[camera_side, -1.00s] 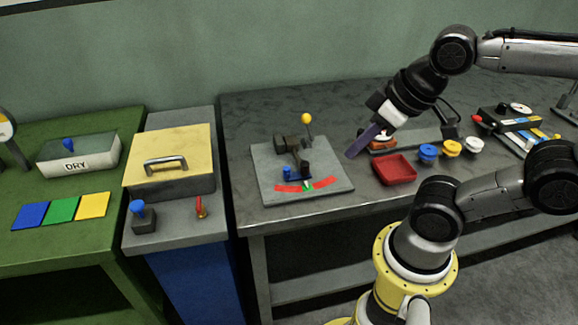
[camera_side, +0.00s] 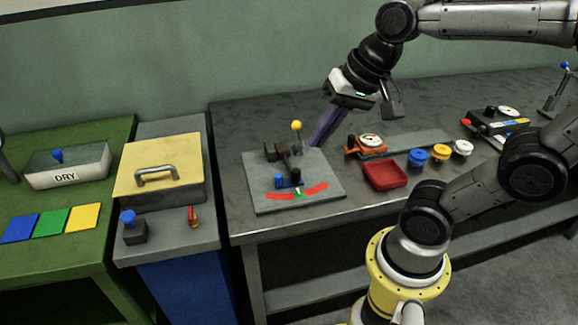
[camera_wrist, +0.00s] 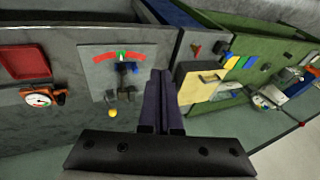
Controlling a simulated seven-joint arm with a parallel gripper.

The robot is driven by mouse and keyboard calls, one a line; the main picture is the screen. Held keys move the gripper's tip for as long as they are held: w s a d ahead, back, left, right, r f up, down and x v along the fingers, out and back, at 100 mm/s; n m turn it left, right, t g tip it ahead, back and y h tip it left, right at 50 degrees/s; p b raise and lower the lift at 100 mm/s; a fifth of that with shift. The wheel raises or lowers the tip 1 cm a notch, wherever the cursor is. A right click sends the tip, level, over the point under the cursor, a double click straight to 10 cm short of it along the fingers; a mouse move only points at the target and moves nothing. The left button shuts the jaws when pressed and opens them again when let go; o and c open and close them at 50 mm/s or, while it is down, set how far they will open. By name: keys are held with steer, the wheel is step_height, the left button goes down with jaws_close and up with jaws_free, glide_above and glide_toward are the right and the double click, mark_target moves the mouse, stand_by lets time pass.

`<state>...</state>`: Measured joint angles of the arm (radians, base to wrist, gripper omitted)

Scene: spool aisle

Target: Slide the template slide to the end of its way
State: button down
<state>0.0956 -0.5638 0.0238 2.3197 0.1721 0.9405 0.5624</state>
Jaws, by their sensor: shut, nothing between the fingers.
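No part carries a readable name, so I cannot be sure which is the template slide. An orange block with a white dial (camera_side: 368,143) sits at the left end of a long grey bar (camera_side: 418,143); the block also shows in the wrist view (camera_wrist: 40,97). A grey plate (camera_side: 326,187) bears a dark mechanism with a yellow ball knob (camera_side: 296,126), a blue knob (camera_side: 281,180) and a red-green arc. My gripper (camera_side: 316,143) is shut and empty, its purple fingers pointing down behind and right of the yellow knob. In the wrist view, the fingers (camera_wrist: 159,73) are right of that knob (camera_wrist: 112,112).
A red tray (camera_side: 385,176) and blue, yellow and white round knobs (camera_side: 440,153) stand right of the plate. A yellow-lidded box (camera_side: 158,166) stands on the neighbouring bench at the left. The bench top behind the grey bar is clear.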

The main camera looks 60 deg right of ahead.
steer(key=w+d+f+m+g, duration=0.1)
steer(key=w+d+m, duration=0.3)
steer(key=w+m, duration=0.2)
steer(key=m+g+y, duration=0.1)
steer(key=m+y, duration=0.1)
steer(key=m, duration=0.6)
glide_above(278, 181)
steer(key=s+d, duration=0.3)
steer(key=d, duration=0.4)
step_height(278, 181, down, 9)
steer(key=shift+m+g+y, duration=0.3)
steer(key=shift+m+g, duration=0.1)
steer(key=shift+m, duration=0.4)
steer(key=s+d+f, duration=0.2)
steer(key=d+f, duration=0.1)
steer(key=shift+s+d+f, duration=0.1)
steer(key=shift+d+f, duration=0.15)
steer(key=shift+d, duration=0.05)
steer(key=x, duration=1)
steer(key=shift+a+f, duration=0.1)
steer(key=shift+f, duration=0.05)
steer(key=shift+w+a, duration=0.65)
steer(key=shift+a, duration=0.4)
steer(key=shift+w+a, duration=0.35)
steer(key=shift+a, duration=0.25)
